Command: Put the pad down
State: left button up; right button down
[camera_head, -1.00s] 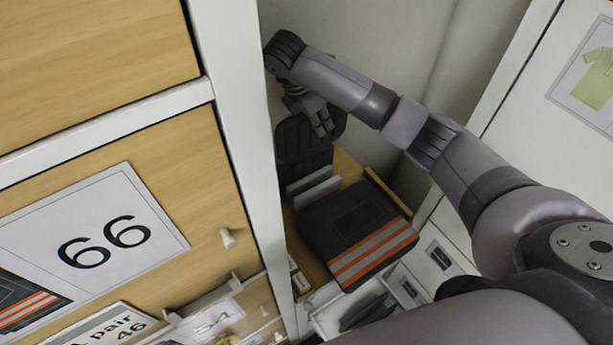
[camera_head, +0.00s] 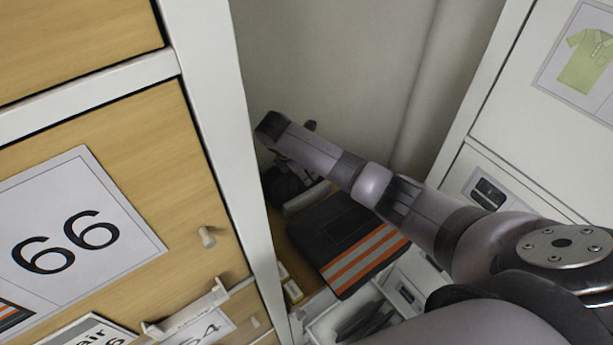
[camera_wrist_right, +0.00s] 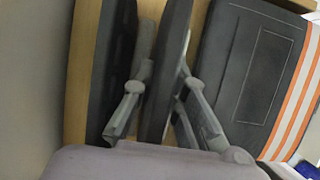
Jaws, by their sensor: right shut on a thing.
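My right gripper (camera_wrist_right: 165,72) is shut on a dark pad (camera_wrist_right: 167,58), which stands on edge between its two fingers in the right wrist view. A second dark upright piece (camera_wrist_right: 112,60) stands just left of the fingers. In the head view the dark pad area (camera_head: 283,187) shows low beside the cabinet's white edge, and my right forearm and wrist hide most of the gripper. I cannot tell whether the held pad touches the surface below it. My left gripper is not in view.
A folded dark garment with orange and grey stripes (camera_head: 350,240) lies right of the pad on a wooden surface (camera_wrist_right: 77,90). A light tray with dark items (camera_head: 325,325) is in front. A cabinet marked 66 (camera_head: 205,130) stands left, and a white cabinet (camera_head: 530,135) right.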

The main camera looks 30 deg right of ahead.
jog(key=shift+f, duration=0.95)
jog(key=shift+f, duration=0.1)
jog(key=c, duration=1.9)
grip_release()
jog(key=b+v, duration=0.1)
jog(key=v, duration=1)
jog(key=shift+d, duration=0.1)
jog(key=shift+a+r, duration=0.25)
jog(key=shift+r, duration=0.4)
